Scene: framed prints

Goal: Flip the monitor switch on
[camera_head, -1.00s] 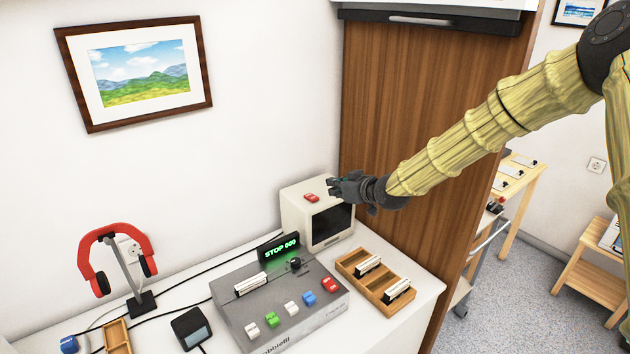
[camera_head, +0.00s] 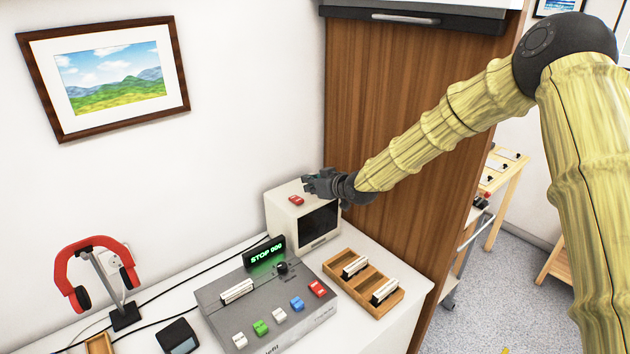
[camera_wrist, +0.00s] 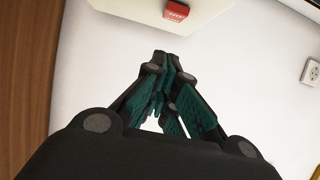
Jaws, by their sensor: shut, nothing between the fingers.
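The monitor (camera_head: 277,222) is a small off-white box with a dark screen (camera_head: 318,222), standing at the back of the white desk. The red switch (camera_head: 296,200) sits on its top face. In the wrist view the red switch (camera_wrist: 176,11) is near the top edge, on the cream monitor top (camera_wrist: 140,8). My gripper (camera_head: 308,184) is just right of and above the switch in the head view, apart from it. It also shows in the wrist view (camera_wrist: 160,55), with its fingers together and empty. Whether the switch is on or off cannot be told.
A grey console (camera_head: 262,312) with coloured switches and a green display (camera_head: 264,253) stands in front of the monitor. A wooden tray (camera_head: 345,285) lies to its right. Red headphones (camera_head: 92,262) hang at left. A brown wood panel (camera_head: 400,110) rises behind my arm.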

